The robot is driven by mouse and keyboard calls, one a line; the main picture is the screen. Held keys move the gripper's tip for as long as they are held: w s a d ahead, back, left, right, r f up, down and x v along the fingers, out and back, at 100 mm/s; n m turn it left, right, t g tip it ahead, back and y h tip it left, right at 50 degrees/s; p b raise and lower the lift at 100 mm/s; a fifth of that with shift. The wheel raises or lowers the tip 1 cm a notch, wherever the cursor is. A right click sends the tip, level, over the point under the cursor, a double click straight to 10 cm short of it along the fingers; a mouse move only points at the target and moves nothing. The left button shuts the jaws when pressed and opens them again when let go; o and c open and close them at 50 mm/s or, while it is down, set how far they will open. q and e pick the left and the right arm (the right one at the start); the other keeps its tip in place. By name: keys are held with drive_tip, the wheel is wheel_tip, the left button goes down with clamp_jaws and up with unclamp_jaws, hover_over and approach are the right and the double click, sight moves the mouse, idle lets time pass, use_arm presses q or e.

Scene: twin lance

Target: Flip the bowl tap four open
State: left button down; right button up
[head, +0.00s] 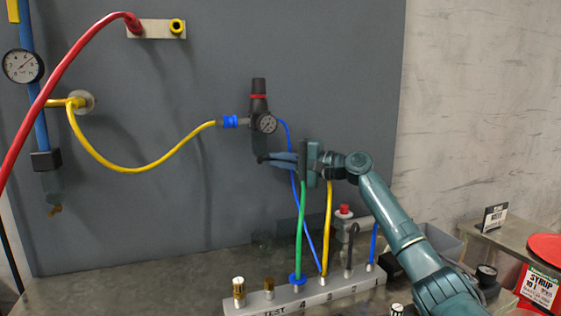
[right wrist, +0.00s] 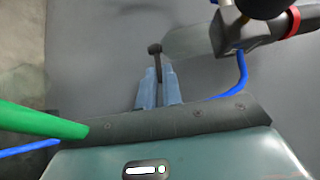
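The regulator (head: 259,105) with a red ring and a round gauge hangs on the grey panel. A smoky bowl (head: 260,143) is below it; in the right wrist view the bowl (right wrist: 190,43) looks translucent. The bowl tap is a small black lever with a knob (right wrist: 155,48) at the bowl's end. My right gripper (right wrist: 159,76) reaches in from the right in the head view, its blue-grey fingers close together with the lever's stem between them. They look shut on it. The lever's far side is hidden. My left gripper is not in view.
A green hose (head: 300,230) and a yellow hose (head: 328,230) rise close by my right gripper from the numbered manifold (head: 335,293). A blue hose (head: 287,130) runs behind it. A yellow hose (head: 130,168) crosses the panel's left side. A red button (head: 344,210) stands below.

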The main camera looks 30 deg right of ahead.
drive_tip(key=o, duration=0.5)
drive_tip(key=shift+c, duration=0.2)
drive_tip(key=b+v, duration=0.2)
drive_tip(key=v, duration=1.1)
drive_tip(key=shift+b, duration=0.4)
drive_tip(key=shift+s+d, duration=0.1)
drive_tip(key=shift+s, duration=0.1)
